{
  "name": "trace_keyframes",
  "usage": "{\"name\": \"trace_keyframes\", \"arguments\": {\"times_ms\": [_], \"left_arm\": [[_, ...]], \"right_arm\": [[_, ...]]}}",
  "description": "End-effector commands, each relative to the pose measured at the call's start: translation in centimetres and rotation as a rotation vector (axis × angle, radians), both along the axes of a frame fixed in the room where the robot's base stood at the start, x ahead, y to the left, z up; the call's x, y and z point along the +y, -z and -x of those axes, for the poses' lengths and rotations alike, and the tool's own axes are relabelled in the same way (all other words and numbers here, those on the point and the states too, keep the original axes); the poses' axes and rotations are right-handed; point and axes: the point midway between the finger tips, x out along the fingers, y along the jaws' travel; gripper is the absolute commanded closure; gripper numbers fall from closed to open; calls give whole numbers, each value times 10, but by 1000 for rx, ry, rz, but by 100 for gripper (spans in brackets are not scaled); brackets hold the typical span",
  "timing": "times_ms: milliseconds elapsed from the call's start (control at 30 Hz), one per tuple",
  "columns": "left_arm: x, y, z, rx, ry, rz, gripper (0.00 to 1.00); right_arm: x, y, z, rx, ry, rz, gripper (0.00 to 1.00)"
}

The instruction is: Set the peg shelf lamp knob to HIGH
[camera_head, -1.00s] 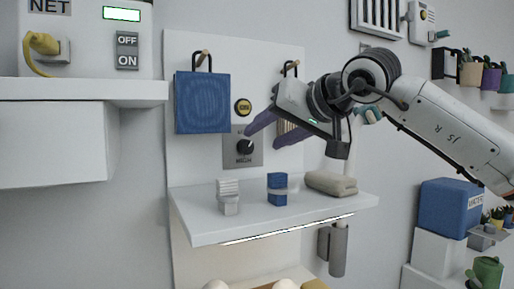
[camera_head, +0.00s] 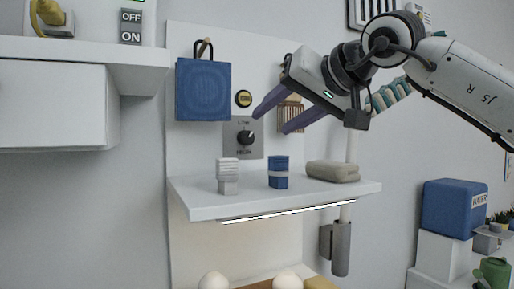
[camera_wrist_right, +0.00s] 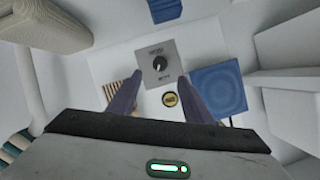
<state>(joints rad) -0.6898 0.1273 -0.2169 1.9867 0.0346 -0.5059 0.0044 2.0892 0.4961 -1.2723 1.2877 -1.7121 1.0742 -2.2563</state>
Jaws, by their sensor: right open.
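The lamp knob (camera_head: 245,138) is a round black dial on a grey plate (camera_head: 229,149) on the white back panel. The plate has LOW above the knob and a smaller label below that looks like HIGH. I cannot clearly tell which way the knob points. My right gripper (camera_head: 272,122) is open and empty, its purple fingers apart, up and right of the knob and not touching it. In the right wrist view the knob (camera_wrist_right: 160,64) shows just beyond and between the fingertips (camera_wrist_right: 160,75). A lit lamp strip (camera_head: 290,212) runs under the shelf's front edge. My left gripper is out of view.
A blue bag (camera_head: 203,92) hangs left of the knob, and a round yellow-black badge (camera_head: 243,99) sits above it.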

Motion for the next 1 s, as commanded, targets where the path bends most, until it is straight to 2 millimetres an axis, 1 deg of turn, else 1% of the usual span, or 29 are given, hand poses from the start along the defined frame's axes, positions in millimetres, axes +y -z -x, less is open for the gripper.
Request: {"name": "trace_keyframes", "arguments": {"times_ms": [167, 400, 600, 767, 1000], "left_arm": [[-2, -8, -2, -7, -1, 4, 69], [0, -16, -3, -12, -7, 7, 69], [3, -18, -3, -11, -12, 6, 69], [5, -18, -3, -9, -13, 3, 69], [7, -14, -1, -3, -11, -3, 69]], "right_arm": [[10, 5, -15, 2, -1, 1, 54], [30, 20, -53, 2, 0, 0, 54], [43, 30, -75, 1, 0, -1, 54], [47, 33, -82, 0, 0, 1, 54], [47, 34, -83, -1, 0, 1, 54]]}}
